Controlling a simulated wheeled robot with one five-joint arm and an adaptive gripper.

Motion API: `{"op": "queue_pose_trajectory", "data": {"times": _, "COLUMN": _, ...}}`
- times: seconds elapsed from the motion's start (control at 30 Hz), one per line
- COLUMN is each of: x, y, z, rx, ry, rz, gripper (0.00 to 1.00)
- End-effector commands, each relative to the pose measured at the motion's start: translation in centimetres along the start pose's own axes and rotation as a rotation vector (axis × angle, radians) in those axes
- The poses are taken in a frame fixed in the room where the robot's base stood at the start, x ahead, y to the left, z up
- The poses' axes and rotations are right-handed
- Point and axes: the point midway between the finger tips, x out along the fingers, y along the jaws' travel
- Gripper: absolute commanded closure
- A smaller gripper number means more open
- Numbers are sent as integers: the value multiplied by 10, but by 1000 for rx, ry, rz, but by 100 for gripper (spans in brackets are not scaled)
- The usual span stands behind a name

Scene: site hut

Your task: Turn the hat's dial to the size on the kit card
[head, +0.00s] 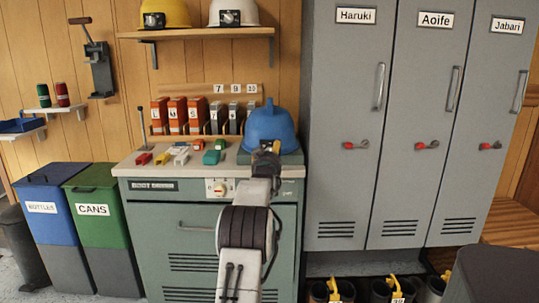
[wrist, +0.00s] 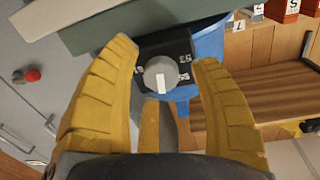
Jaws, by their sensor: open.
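The blue hat (head: 268,125) sits on the green-grey stand at the right end of the boot dryer's top. In the wrist view, the hat (wrist: 211,42) shows behind a black plate (wrist: 177,47) that bears a round grey dial (wrist: 155,68). The dial's white mark points toward the bottom of the picture. Small white numbers surround it; one looks like 53, the others are hard to read. My gripper (wrist: 165,58) is open, its yellow fingers on either side of the dial, with no clear contact. In the head view, my gripper (head: 266,150) is in front of the hat. I cannot identify a kit card.
The boot dryer (head: 160,215) carries small coloured blocks left of the hat. Several numbered boxes (head: 178,115) stand behind. Grey lockers (head: 340,100) rise close on the right, with boots (head: 330,291) below. Yellow and white helmets (head: 232,12) sit on a shelf above.

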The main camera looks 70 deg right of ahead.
Motion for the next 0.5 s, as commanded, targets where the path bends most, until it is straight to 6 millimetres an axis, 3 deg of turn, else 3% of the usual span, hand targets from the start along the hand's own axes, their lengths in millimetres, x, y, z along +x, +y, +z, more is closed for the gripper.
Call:
{"op": "queue_pose_trajectory", "data": {"times": 0.4, "x": 2, "y": 0, "z": 0, "rx": 0, "ry": 0, "rz": 0, "gripper": 41}}
{"op": "queue_pose_trajectory", "data": {"times": 0.5, "x": 2, "y": 0, "z": 0, "rx": 0, "ry": 0, "rz": 0, "gripper": 50}}
